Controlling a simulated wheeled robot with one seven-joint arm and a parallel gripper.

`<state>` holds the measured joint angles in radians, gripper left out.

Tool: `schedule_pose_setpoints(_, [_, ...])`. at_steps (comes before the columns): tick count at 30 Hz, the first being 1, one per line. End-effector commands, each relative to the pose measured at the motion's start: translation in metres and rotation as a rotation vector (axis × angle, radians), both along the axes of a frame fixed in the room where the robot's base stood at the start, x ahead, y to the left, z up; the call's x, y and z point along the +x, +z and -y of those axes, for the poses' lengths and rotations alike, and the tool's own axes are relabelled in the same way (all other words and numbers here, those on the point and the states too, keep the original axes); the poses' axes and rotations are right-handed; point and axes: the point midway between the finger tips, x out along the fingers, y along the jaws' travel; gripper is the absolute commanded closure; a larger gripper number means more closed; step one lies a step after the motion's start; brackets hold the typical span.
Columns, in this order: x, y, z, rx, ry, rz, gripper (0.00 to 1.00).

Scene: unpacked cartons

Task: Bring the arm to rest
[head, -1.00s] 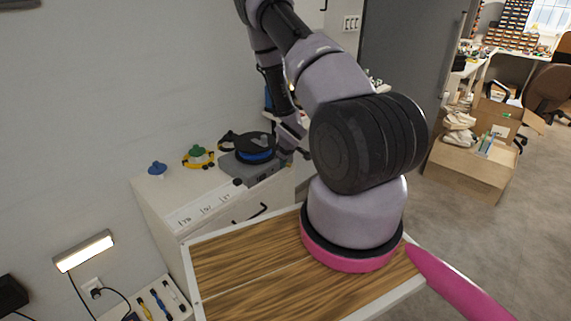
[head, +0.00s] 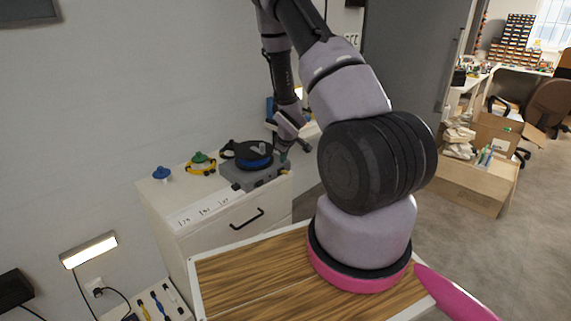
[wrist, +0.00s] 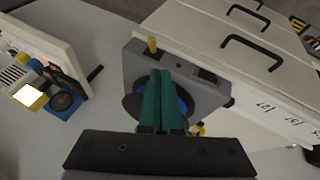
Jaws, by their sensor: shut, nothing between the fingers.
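My arm rises from its pink-ringed base in the head view and bends down at the back toward the white cabinet. My gripper (wrist: 162,100) shows in the wrist view as two green fingers side by side, closed together and empty. In that view the fingers lie in front of a grey device (wrist: 208,95) with a dark round disc, which they partly hide. The same grey device (head: 262,178) stands on the cabinet top in the head view, with a black and blue disc on it. The fingertips are hard to make out in the head view.
The white cabinet (head: 200,235) has drawers with black handles. A blue knob-like piece (head: 161,173) and a yellow and green piece (head: 200,162) stand left of the device. A lit lamp (head: 88,250) is at lower left. Cardboard boxes (head: 493,135) and open floor lie at right.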

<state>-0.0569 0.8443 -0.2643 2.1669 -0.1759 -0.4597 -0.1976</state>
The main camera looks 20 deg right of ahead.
Motion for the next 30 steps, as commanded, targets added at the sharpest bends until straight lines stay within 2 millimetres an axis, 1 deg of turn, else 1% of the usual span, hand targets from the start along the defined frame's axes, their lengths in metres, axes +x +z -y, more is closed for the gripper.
schedule_pose_setpoints(13, [0.0,0.001,0.0,0.001,-0.001,0.001,1.0])
schedule_pose_setpoints(15, [0.002,0.007,-0.001,0.004,-0.009,0.005,1.0])
schedule_pose_setpoints(17, [0.003,0.019,-0.002,0.012,-0.028,0.013,1.0])
schedule_pose_setpoints(20, [0.005,0.055,-0.005,0.04,-0.089,0.032,1.0])
schedule_pose_setpoints(21, [0.005,0.075,-0.007,0.056,-0.12,0.042,1.0])
schedule_pose_setpoints(23, [0.003,0.106,-0.011,0.085,-0.17,0.055,1.0])
schedule_pose_setpoints(24, [0.0,0.127,-0.013,0.107,-0.205,0.063,1.0])
schedule_pose_setpoints(26, [-0.007,0.157,-0.018,0.142,-0.256,0.073,1.0])
schedule_pose_setpoints(27, [-0.013,0.176,-0.021,0.165,-0.287,0.077,1.0])
schedule_pose_setpoints(29, [-0.022,0.205,-0.027,0.2,-0.331,0.087,1.0])
schedule_pose_setpoints(30, [-0.03,0.223,-0.03,0.225,-0.36,0.091,1.0])
